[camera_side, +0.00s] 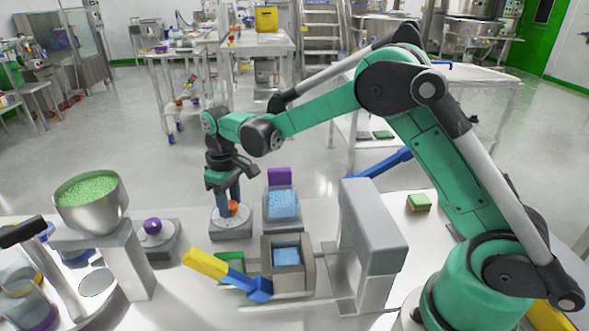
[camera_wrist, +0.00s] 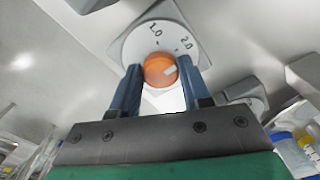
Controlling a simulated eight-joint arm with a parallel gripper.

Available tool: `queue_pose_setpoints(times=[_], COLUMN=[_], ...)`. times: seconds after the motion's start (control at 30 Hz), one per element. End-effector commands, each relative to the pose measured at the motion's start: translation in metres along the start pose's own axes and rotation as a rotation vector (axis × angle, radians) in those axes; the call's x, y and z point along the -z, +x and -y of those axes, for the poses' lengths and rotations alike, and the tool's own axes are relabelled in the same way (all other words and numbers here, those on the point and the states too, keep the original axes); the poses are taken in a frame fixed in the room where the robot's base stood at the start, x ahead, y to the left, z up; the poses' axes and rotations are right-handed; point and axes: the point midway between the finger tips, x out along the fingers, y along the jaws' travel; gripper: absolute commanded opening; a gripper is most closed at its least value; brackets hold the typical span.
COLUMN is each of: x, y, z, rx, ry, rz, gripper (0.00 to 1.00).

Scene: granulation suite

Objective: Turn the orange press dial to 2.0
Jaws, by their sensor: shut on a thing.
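The orange press dial (camera_wrist: 157,68) sits on a pale round plate (camera_wrist: 128,48) marked 1.0 and 2.0. A short light mark on the dial points to the right and slightly up in the wrist view, roughly toward the 2.0 side; I cannot tell whether it lines up with 2.0. My gripper (camera_wrist: 161,72) has its two blue fingers on either side of the dial, shut on it. In the side view my gripper (camera_side: 231,199) points straight down over the orange dial (camera_side: 233,209), partly hidden by a finger, on its grey base (camera_side: 231,230).
A purple knob (camera_side: 152,226) on a grey base stands left of the dial. A bin of blue granules (camera_side: 283,204) stands close on the right. A bowl of green granules (camera_side: 92,205) is far left.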

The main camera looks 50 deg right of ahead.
Motion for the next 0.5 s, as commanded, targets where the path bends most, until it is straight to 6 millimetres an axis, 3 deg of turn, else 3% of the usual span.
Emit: queue_pose_setpoints(times=[0.3,0.33,0.43,0.5], x=[0.0005,0.0005,0.0004,0.0003], y=[-0.0005,-0.0005,-0.0004,-0.0003], z=[-0.0002,-0.0002,-0.0002,-0.0001], rx=[-0.001,-0.001,-0.001,-0.001], ry=[0.000,0.000,0.000,0.000], rz=[-0.002,-0.002,-0.002,-0.001], gripper=[0.00,0.44,0.73,0.73])
